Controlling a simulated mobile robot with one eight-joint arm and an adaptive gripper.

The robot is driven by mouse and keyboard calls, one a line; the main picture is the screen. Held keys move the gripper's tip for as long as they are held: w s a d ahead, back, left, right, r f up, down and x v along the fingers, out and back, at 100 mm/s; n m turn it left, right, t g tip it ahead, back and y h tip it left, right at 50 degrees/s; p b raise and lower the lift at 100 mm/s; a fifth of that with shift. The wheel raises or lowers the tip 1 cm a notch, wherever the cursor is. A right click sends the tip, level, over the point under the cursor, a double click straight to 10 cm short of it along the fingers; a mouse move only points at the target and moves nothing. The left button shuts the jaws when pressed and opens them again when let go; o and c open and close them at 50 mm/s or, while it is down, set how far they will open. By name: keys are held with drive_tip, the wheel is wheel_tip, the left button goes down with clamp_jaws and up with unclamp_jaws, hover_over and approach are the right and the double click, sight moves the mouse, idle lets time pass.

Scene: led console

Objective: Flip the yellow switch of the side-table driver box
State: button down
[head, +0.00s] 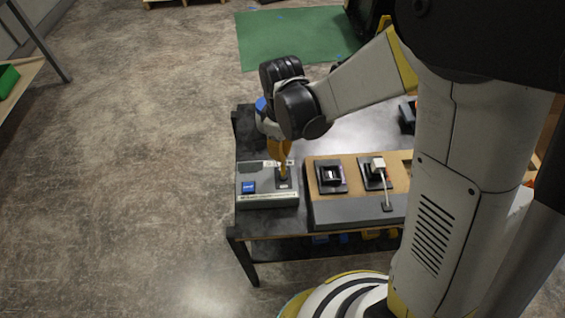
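The driver box (268,201) is a grey-green box at the left front of the dark side table (290,228). A blue button or switch (248,187) sits on the left of its top. My gripper (283,175) points down over the right part of the box top, at or just above a small dark fitting (284,184) there. Its yellow-orange fingers look close together, but they are too small to tell whether they are shut. I cannot make out a yellow switch apart from the fingers; it may be hidden by them.
Right of the box stands a wooden-topped console (330,208) with a black socket module (331,176) and a second module (375,172) with a white plug and cable. A green mat (300,35) lies on the floor behind.

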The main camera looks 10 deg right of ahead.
sight(284, 175)
drive_tip(key=shift+s, duration=0.15)
drive_tip(key=shift+s+a, duration=0.1)
drive_tip(key=shift+s, duration=2.15)
drive_tip(key=shift+s, duration=0.1)
drive_tip(key=shift+r, duration=0.1)
wheel_tip(284, 175, up, 7)
drive_tip(key=p, duration=0.5)
drive_tip(key=shift+w, duration=0.4)
